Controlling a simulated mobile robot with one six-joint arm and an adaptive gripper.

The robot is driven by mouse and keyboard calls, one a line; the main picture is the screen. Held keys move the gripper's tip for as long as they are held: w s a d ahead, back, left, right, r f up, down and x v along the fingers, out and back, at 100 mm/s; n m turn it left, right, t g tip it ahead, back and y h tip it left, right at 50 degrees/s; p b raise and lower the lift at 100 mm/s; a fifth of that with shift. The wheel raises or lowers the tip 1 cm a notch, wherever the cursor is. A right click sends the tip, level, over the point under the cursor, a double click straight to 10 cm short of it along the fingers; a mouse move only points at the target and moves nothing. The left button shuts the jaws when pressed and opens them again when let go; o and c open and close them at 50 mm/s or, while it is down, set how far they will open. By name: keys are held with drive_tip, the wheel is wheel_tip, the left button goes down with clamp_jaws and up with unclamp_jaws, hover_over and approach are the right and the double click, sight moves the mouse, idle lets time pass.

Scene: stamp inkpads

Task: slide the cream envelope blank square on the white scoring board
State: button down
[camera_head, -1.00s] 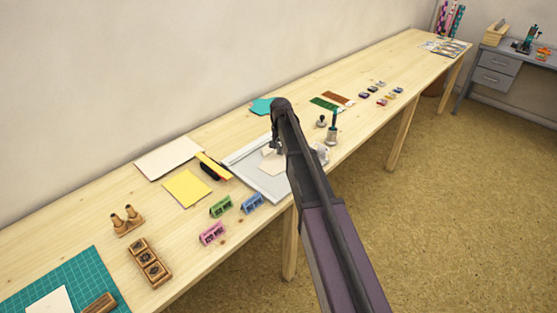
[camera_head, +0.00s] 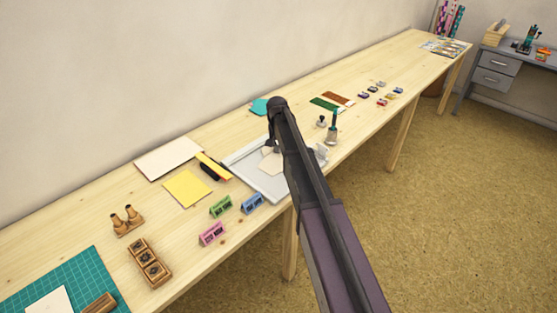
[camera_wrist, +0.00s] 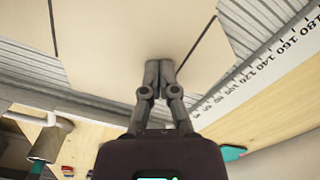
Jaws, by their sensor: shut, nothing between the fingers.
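The cream envelope blank (camera_head: 274,164) lies on the white scoring board (camera_head: 250,178), partly hidden by my arm in the head view. In the wrist view the blank (camera_wrist: 120,40) fills the middle and shows fold lines. The grooved board (camera_wrist: 35,68) shows around it, with a numbered scale (camera_wrist: 265,68) at the right. My gripper (camera_wrist: 160,66) is shut and empty, its fingertips together over the blank near its lower edge. I cannot tell whether they press on it. Whether the blank is square to the board is unclear.
Yellow card (camera_head: 187,188) and a cream sheet (camera_head: 168,158) lie left of the board. Green (camera_head: 220,207), blue (camera_head: 252,204) and pink (camera_head: 212,234) blocks stand in front.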

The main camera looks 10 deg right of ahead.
drive_tip(key=shift+w+a, duration=0.25)
drive_tip(key=shift+w, duration=0.15)
drive_tip(key=shift+w+a, duration=0.2)
drive_tip(key=shift+w, duration=0.1)
drive_tip(key=shift+w+a, duration=0.15)
drive_tip(key=shift+w, duration=0.4)
idle(0.4)
drive_tip(key=shift+w+d, duration=0.25)
drive_tip(key=shift+w, duration=0.1)
drive_tip(key=shift+w+d, duration=0.1)
drive_tip(key=shift+w, duration=0.1)
drive_tip(key=shift+w+d, duration=0.3)
drive_tip(key=shift+d, duration=0.4)
drive_tip(key=shift+w+d, duration=0.25)
drive_tip(key=shift+d, duration=0.45)
idle(1.2)
drive_tip(key=shift+s+d, duration=0.15)
drive_tip(key=shift+d, duration=0.95)
idle(2.1)
